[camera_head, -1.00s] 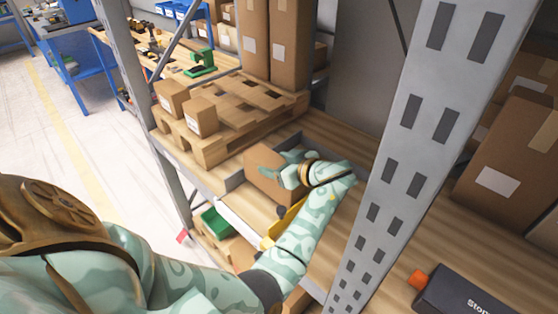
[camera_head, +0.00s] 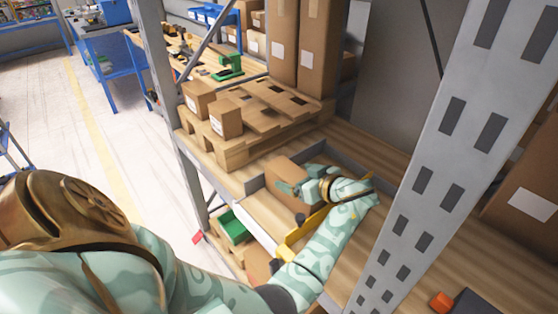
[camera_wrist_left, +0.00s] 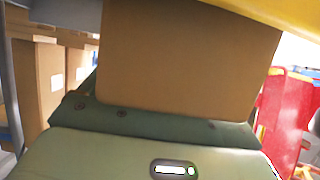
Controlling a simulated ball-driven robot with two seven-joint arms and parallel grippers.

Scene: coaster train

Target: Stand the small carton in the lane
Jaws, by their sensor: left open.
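A small brown carton (camera_head: 285,177) stands upright in the lane (camera_head: 256,184), a grey-walled bay on the wooden shelf. My left gripper (camera_head: 292,187) is open at the carton's near right side, partly covering it. Whether the fingers touch the carton cannot be told. In the left wrist view the carton (camera_wrist_left: 190,60) fills the upper middle, directly beyond my green gripper body; the fingertips are not clear there. My right gripper is out of view.
A yellow bar (camera_head: 296,238) lies along the lane's front, close to my forearm. A pallet (camera_head: 232,154) with two small cartons (camera_head: 198,98) (camera_head: 226,119) is left of the lane. A grey rack post (camera_head: 440,150) rises to the right.

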